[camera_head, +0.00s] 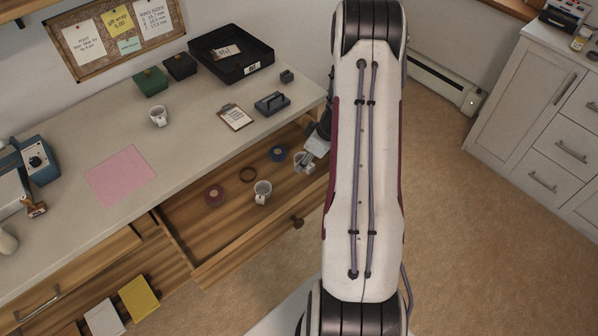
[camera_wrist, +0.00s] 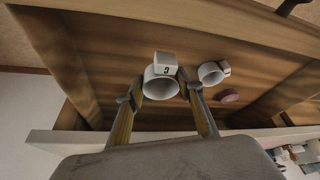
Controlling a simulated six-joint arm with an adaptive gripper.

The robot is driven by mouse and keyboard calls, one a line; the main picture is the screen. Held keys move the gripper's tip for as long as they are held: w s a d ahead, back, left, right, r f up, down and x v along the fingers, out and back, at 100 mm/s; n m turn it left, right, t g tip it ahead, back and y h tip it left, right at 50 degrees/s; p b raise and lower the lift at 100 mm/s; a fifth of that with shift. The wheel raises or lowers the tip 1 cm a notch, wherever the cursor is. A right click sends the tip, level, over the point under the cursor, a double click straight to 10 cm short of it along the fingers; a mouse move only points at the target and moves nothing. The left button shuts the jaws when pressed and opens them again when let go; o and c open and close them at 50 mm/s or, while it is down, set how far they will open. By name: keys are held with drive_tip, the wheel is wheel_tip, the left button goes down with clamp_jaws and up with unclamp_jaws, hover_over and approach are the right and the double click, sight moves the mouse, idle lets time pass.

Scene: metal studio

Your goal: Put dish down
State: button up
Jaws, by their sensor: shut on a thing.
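In the head view the held mug (camera_head: 301,161) is at the right end of the open wooden drawer (camera_head: 235,243). My arm partly hides the gripper there. I cannot tell whether the held mug touches the drawer floor.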

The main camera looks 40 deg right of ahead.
sight(300, 178)
drive_tip(key=shift+f, duration=1.4)
drive_tip(key=shift+f, duration=1.9)
drive_tip(key=shift+f, duration=0.1)
drive_tip(key=o, duration=0.9)
drive_tip(key=shift+v, duration=6.15)
